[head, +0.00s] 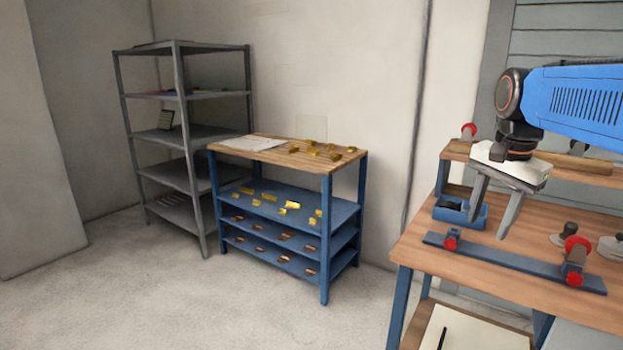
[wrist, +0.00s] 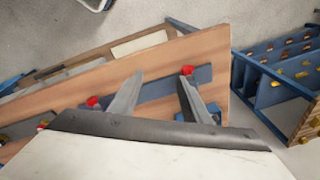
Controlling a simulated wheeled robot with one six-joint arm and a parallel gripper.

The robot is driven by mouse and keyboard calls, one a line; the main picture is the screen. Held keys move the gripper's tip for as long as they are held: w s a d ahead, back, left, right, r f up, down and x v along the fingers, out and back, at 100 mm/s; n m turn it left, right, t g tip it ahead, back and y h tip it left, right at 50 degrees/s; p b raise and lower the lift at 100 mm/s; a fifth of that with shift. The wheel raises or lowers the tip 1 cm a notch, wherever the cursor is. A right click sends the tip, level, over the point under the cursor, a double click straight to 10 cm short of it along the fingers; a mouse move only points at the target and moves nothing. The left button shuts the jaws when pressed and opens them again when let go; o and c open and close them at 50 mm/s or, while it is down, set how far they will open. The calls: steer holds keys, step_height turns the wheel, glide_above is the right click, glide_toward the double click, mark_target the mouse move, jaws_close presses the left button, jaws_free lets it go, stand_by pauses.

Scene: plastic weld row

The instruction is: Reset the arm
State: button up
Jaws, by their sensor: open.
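My gripper (head: 494,207) is at the right of the head view, on the end of my blue arm. Its two grey fingers point down and are spread apart with nothing between them. It hangs above the wooden workbench (head: 410,250), over the area of a blue bar (head: 505,262) with red knobs. In the wrist view my gripper (wrist: 158,92) shows as two separated fingers, with the workbench (wrist: 60,112) and the blue bar (wrist: 155,89) behind them.
The floor (head: 130,300) at left is clear.

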steer(key=s+a+f+n+t, duration=0.1)
steer(key=s+a+f+n, duration=0.2)
steer(key=s+f+n, duration=0.3)
steer(key=s+a+f+n+t, duration=0.1)
steer(key=s+a+f+n, duration=0.3)
steer(key=s+f, duration=0.7)
steer(key=shift+s+a+f+n+t, duration=0.25)
steer(key=shift+s+f+n+t, duration=0.15)
steer(key=shift+f+n, duration=0.6)
